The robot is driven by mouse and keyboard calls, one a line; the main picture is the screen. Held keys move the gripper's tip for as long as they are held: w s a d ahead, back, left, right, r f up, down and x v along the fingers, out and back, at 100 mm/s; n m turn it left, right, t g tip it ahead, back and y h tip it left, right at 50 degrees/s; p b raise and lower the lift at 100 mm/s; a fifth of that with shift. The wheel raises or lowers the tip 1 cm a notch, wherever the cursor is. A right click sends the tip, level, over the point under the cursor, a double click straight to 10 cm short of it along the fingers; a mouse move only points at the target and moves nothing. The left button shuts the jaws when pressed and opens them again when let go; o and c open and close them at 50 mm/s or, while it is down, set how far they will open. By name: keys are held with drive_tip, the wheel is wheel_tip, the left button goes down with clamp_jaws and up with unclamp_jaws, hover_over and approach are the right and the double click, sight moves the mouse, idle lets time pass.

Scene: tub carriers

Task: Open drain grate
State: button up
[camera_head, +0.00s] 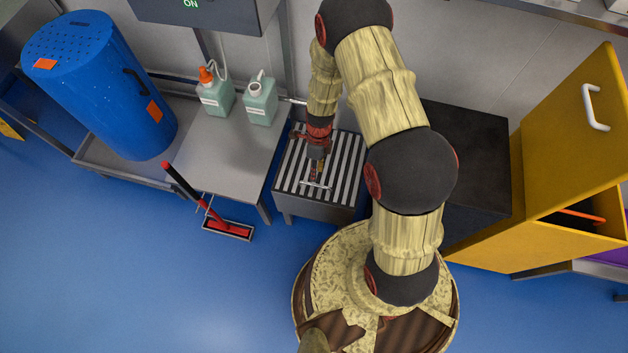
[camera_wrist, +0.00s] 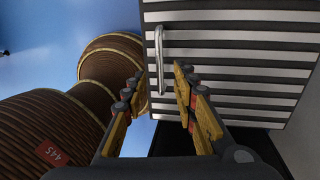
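The drain grate (camera_head: 346,160) is a panel of light and dark bars lying flat on top of a low grey basin, and looks closed. It fills the upper right of the wrist view (camera_wrist: 240,72). Its slim metal handle (camera_wrist: 160,58) stands near the edge of the grate. My gripper (camera_head: 318,180) points down over the front part of the grate. In the wrist view my gripper (camera_wrist: 159,76) has its fingers apart, with the handle between them in the picture. I see no finger touching the handle. In the head view the gripper partly hides the handle.
A steel table (camera_head: 228,150) with two green bottles stands left of the basin. A blue barrel (camera_head: 98,85) is farther left. A red-headed squeegee (camera_head: 228,229) is on the blue floor. A black box (camera_head: 470,140) and yellow cabinet (camera_head: 545,180) stand right.

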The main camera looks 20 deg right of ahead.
drive_tip(key=f, duration=0.2)
drive_tip(key=f+b, duration=0.1)
drive_tip(key=f, duration=0.1)
drive_tip(key=s+f+b, duration=0.1)
drive_tip(key=f, duration=0.1)
drive_tip(key=shift+a+f, duration=0.25)
drive_tip(key=shift+a, duration=0.1)
drive_tip(key=shift+c, duration=1.3)
drive_tip(key=c, duration=0.4)
clamp_jaws()
